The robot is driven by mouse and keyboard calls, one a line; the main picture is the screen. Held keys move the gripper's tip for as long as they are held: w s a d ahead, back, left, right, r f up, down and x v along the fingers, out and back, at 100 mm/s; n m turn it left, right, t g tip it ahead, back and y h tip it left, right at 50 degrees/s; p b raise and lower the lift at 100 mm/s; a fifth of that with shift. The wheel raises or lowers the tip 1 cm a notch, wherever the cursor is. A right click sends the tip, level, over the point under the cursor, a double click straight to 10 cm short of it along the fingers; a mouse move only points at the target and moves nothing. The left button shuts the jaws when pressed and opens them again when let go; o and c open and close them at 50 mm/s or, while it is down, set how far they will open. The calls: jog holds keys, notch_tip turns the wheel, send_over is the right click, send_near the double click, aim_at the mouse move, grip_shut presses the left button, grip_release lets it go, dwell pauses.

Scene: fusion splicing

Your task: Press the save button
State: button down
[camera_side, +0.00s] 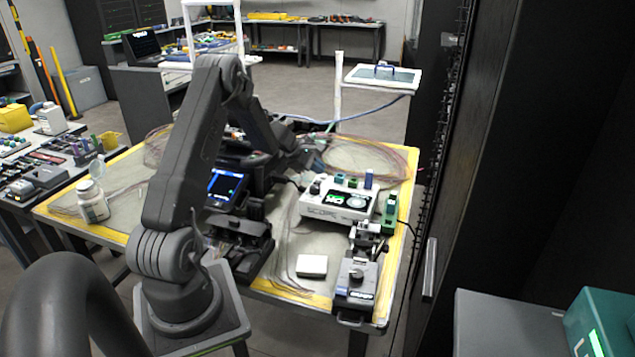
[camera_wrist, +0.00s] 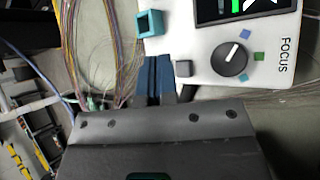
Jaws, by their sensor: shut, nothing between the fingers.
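A white device (camera_side: 337,203) with a lit screen stands on the table right of centre in the side view. The wrist view shows part of this white device (camera_wrist: 268,88), with a black knob, the word FOCUS and a screen edge. A small grey square button (camera_wrist: 183,68) sits at its near left corner. No label reading save is legible. My gripper (camera_wrist: 158,66) is shut and empty, its blue-grey fingers close beside the grey button. I cannot tell whether they touch anything. In the side view my gripper is over the table behind the device, its fingertips unclear.
A teal square piece (camera_wrist: 150,23) is beside the device's edge in the wrist view. Loose fibres (camera_side: 365,160) lie behind the device. A white block (camera_side: 312,266) and a dark tool (camera_side: 356,280) are in front. A bottle (camera_side: 92,202) stands at left.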

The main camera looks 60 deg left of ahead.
aim_at(318, 181)
jog(key=shift+f, duration=0.55)
jog(key=shift+f, duration=0.2)
dwell(1.6)
jog(key=shift+f, duration=0.2)
jog(key=shift+s+d+f, duration=0.1)
jog(key=shift+f, duration=0.4)
dwell(0.9)
jog(key=shift+r, duration=0.9)
jog(key=shift+r, duration=0.1)
jog(key=shift+w+a+r, duration=0.1)
jog(key=shift+r, duration=1.1)
jog(key=shift+w+a+r, duration=0.1)
jog(key=shift+r, duration=1.15)
